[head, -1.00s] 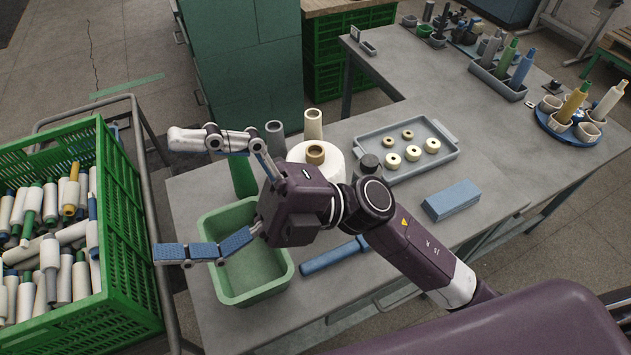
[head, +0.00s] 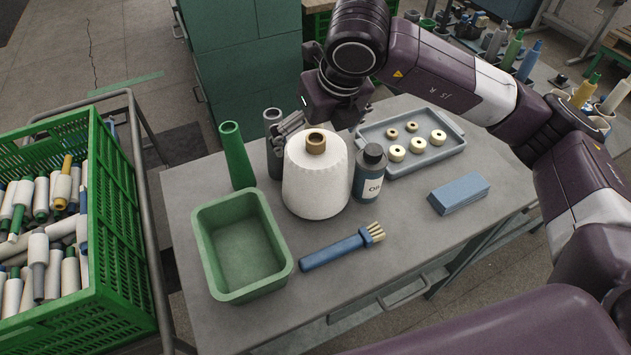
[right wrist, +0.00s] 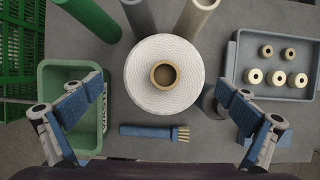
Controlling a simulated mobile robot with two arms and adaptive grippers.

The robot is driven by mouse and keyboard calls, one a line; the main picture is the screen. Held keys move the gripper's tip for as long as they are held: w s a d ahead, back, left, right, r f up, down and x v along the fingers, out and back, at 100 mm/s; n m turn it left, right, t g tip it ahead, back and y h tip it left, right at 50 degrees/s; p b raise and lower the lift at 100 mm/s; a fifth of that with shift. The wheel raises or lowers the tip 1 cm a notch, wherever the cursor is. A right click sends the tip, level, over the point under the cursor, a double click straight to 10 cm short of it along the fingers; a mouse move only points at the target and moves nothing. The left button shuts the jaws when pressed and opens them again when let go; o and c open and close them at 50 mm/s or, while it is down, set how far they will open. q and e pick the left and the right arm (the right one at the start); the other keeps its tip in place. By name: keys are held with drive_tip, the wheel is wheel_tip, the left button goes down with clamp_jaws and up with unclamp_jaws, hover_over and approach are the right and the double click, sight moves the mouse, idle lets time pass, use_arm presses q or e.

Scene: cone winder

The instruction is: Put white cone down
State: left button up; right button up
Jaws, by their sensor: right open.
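The white cone (head: 316,183), a fat wound package with a brown tube at its top, stands upright on the grey table. In the right wrist view the white cone (right wrist: 146,87) is seen from above, with its tube opening facing the camera. My right gripper (head: 322,118) is at the far side of the cone's upper part in the head view, partly hidden by it. In the right wrist view its two blue-padded fingers (right wrist: 158,108) are spread wide and hold nothing. I cannot tell whether a finger touches the cone. My left gripper is not in view.
A dark oil bottle (head: 369,175) stands close to the cone's right. A green tube (head: 236,156) and grey tube (head: 272,148) stand behind left. A green bin (head: 284,270), blue brush (head: 335,250), blue block (head: 459,193) and ring tray (head: 456,150) surround it. Bare table lies front right.

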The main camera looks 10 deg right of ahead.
sight(317, 139)
drive_tip(key=shift+w+d+f, duration=0.25)
drive_tip(key=shift+w+f, duration=0.1)
drive_tip(key=shift+f, duration=0.05)
drive_tip(key=shift+w+f, duration=0.1)
drive_tip(key=shift+p+x, duration=0.5)
drive_tip(key=shift+x, duration=0.6)
drive_tip(key=p+x, duration=0.2)
drive_tip(key=x, duration=0.2)
drive_tip(key=shift+w+f, duration=0.1)
drive_tip(key=shift+f, duration=0.4)
drive_tip(key=c, duration=1.7)
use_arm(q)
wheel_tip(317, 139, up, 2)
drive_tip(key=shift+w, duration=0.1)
use_arm(e)
drive_tip(key=shift+w+r, duration=0.15)
drive_tip(key=shift+c, duration=0.5)
